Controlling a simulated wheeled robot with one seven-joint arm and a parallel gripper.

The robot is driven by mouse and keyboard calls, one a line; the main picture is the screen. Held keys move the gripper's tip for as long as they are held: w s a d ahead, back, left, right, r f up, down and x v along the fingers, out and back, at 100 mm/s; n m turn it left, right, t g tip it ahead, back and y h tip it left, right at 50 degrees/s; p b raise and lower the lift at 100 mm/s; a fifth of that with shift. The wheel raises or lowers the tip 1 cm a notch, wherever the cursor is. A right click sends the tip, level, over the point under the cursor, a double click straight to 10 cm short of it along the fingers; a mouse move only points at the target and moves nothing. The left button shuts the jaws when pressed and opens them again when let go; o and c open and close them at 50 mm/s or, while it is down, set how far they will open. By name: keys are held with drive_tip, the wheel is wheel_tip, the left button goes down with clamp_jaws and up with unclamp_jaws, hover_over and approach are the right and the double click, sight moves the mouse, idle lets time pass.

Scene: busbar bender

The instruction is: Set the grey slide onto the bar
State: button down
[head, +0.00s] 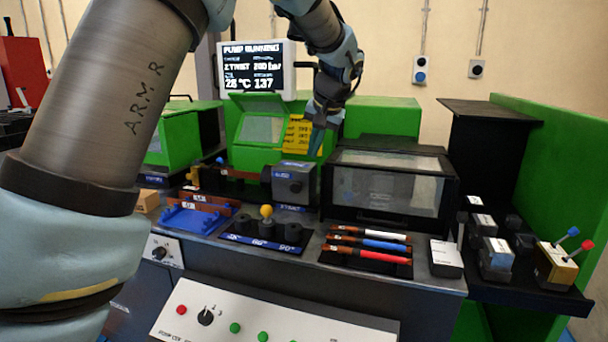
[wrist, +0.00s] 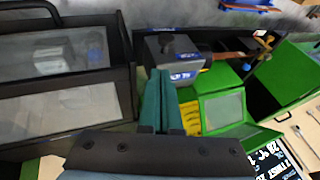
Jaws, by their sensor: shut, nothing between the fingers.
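A grey block with a blue label, which looks like the grey slide (head: 293,184), stands on the bench at the right end of a dark horizontal bar (head: 232,174). The slide also shows in the wrist view (wrist: 172,56), just beyond my fingertips. I cannot tell whether it sits around the bar or only beside it. My gripper (head: 316,150) points down above and slightly right of the slide. In the wrist view its teal fingers (wrist: 158,78) are together with nothing between them. They look apart from the slide, though they overlap its near side in the picture.
A dark glass-fronted box (head: 389,188) stands close right of the slide. A green machine (head: 262,128) and a monitor (head: 257,67) are behind.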

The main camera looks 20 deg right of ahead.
sight(293, 184)
drive_tip(key=p+x, duration=0.1)
drive_tip(key=x, duration=0.9)
